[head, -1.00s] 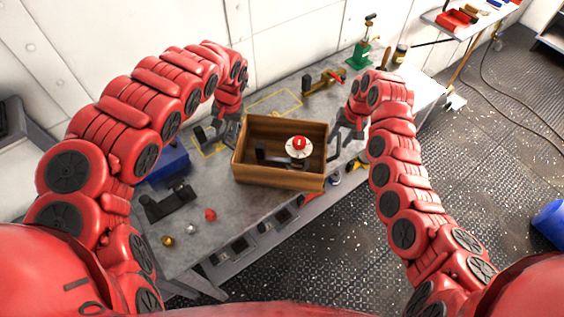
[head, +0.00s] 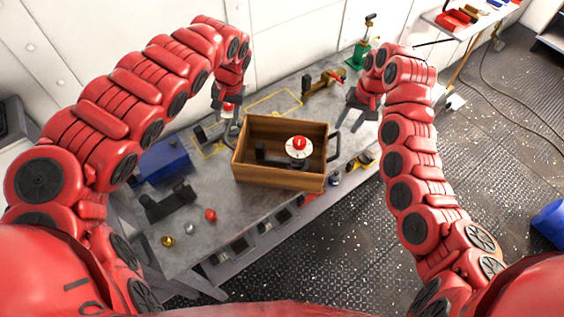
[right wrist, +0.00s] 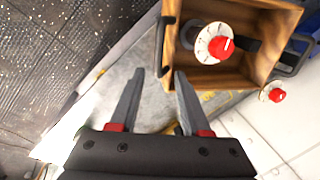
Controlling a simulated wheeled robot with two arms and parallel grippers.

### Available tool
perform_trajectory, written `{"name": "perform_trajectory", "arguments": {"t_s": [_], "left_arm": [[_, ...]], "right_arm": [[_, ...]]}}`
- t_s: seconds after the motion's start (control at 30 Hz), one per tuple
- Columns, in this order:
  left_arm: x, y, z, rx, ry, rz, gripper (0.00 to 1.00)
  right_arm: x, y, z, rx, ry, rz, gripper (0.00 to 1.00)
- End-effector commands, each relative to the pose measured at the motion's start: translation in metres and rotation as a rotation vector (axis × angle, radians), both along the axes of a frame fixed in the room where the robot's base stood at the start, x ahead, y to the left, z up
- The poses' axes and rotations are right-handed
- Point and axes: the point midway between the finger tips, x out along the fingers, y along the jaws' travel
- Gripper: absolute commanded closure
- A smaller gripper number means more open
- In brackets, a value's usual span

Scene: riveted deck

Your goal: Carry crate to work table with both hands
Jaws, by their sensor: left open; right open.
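The wooden crate (head: 278,176) rests on the grey work table (head: 228,205), with dark handles at its left and right ends. Inside it are a white dial with a red knob (head: 299,145) and a dark part. My left gripper (head: 226,108) is open above the crate's left end, apart from it. My right gripper (head: 362,108) is open and empty, above and to the right of the right handle (head: 335,145). In the right wrist view, the open fingers (right wrist: 159,82) point toward that handle (right wrist: 163,45) without enclosing it, and the crate (right wrist: 220,75) shows beyond.
A blue box (head: 163,160), a black holder (head: 170,202) and small knobs stand left of the crate. A brass-coloured tool (head: 322,84) and a green device (head: 361,55) stand behind. A yellow outline (head: 275,102) marks the tabletop. Open floor (head: 470,150) lies right.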

Motion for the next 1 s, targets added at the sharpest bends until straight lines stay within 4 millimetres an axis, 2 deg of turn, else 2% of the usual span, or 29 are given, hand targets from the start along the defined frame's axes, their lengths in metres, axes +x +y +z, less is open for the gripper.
{"name": "perform_trajectory", "arguments": {"t_s": [0.03,0.1,0.3,1.0], "left_arm": [[0.000,0.000,0.000,0.000,0.000,0.000,0.53],[0.000,0.000,0.000,0.000,0.000,0.000,0.53],[0.000,0.000,0.000,0.000,0.000,0.000,0.53],[0.000,0.000,0.000,0.000,0.000,0.000,0.53]], "right_arm": [[0.000,-0.006,0.011,-0.007,-0.003,-0.003,0.53],[-0.001,-0.007,0.021,-0.008,0.000,0.001,0.53],[-0.001,-0.009,0.039,-0.006,-0.001,0.000,0.53],[-0.002,-0.009,0.041,-0.004,0.001,0.000,0.53]]}}
